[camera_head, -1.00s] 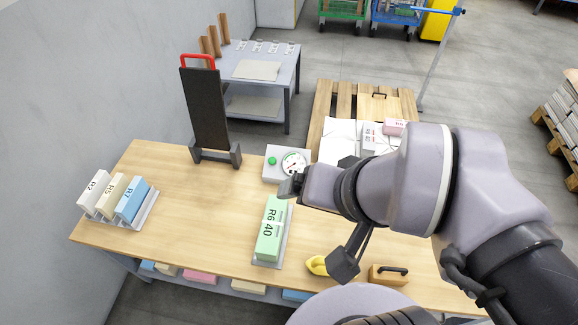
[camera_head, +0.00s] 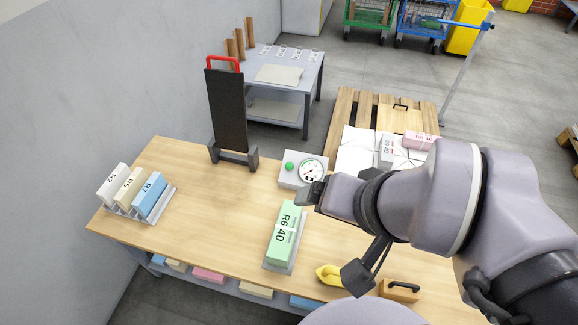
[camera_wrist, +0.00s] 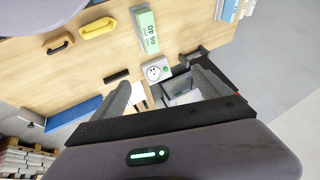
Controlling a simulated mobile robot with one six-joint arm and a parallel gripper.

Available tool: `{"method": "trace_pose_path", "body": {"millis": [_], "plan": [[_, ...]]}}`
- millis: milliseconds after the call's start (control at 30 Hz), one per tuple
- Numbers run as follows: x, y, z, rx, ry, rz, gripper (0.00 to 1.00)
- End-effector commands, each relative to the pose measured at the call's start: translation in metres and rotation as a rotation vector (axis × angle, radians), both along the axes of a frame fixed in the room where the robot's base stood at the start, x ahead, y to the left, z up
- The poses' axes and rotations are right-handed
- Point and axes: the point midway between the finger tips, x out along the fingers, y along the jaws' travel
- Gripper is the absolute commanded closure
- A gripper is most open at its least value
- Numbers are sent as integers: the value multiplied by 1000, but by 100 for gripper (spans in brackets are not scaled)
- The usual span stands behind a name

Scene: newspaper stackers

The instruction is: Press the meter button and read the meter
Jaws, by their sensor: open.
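The meter is a pale grey box (camera_head: 290,181) on the wooden table, with a round white dial (camera_head: 311,170) and a green button (camera_head: 289,166) to the left of the dial. The needle's reading is too small to make out. In the wrist view the meter's dial (camera_wrist: 154,72) and green button (camera_wrist: 166,69) show beyond my fingers. My gripper (camera_head: 312,193) is near the meter's front right corner in the head view and hides part of it. In the wrist view my gripper (camera_wrist: 160,100) has its two fingers spread wide with nothing between them. I cannot tell its height above the meter.
A green R6 40 block (camera_head: 283,232) lies in a grey tray in front of the meter. A black stand with a red handle (camera_head: 229,110) is behind left. A rack of blocks (camera_head: 137,193) stands at left. A yellow handled tool (camera_head: 329,275) and wooden block (camera_head: 399,290) lie near the front edge.

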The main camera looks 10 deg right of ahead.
Motion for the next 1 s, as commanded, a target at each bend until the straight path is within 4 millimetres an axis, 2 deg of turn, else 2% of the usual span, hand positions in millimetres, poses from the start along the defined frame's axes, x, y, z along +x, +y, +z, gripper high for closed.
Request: {"method": "trace_pose_path", "body": {"millis": [100, 533, 1000], "plan": [[0, 0, 0, 0, 0, 0, 15], [0, 0, 0, 0, 0, 0, 99], [0, 0, 0, 0, 0, 0, 100]]}}
